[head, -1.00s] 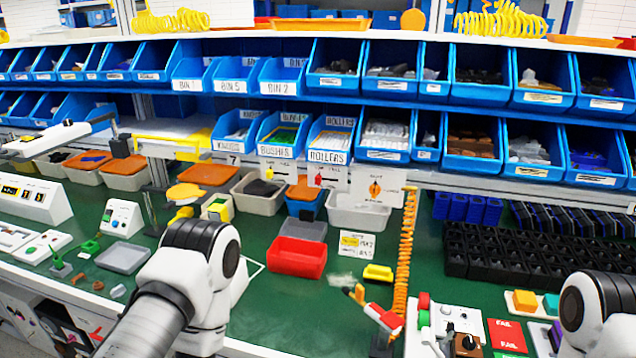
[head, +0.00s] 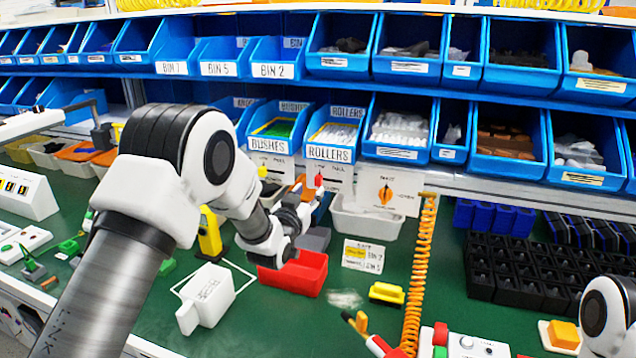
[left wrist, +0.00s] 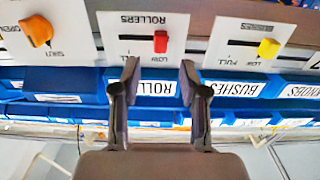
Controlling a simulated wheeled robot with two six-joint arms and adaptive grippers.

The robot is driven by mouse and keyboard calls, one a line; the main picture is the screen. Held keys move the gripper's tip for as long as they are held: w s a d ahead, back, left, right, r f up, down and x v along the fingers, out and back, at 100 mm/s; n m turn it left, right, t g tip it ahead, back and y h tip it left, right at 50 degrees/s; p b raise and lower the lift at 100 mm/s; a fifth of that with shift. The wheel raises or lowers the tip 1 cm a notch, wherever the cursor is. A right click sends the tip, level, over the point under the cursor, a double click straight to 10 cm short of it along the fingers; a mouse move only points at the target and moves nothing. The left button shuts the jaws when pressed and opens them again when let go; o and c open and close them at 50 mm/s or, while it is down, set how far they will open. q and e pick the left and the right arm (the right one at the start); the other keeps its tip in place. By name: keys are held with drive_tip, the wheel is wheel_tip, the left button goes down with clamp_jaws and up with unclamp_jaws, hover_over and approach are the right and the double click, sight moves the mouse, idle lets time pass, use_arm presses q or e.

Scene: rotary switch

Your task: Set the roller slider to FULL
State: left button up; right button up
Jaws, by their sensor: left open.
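The roller slider's red knob (left wrist: 161,42) sits at the LOW end of its slot on a white plate marked ROLLERS (left wrist: 145,22). The left wrist view shows it upside down. In the head view the red knob (head: 319,180) shows just above my left gripper (head: 303,192). My right gripper is out of view.
The bushes slider's yellow knob (left wrist: 268,48) is beside the roller plate, and an orange rotary knob (left wrist: 37,31) is on the other side. Blue bins (head: 330,136) overhang the plates. A red tray (head: 296,274) and a grey bin (head: 365,222) stand below.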

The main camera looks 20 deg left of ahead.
sight(317, 181)
use_arm(q)
drive_tip(key=w+p, duration=0.1)
drive_tip(key=w, duration=0.5)
drive_tip(key=shift+d+f, duration=0.1)
drive_tip(key=shift+f, duration=0.05)
drive_tip(key=shift+s, duration=0.15)
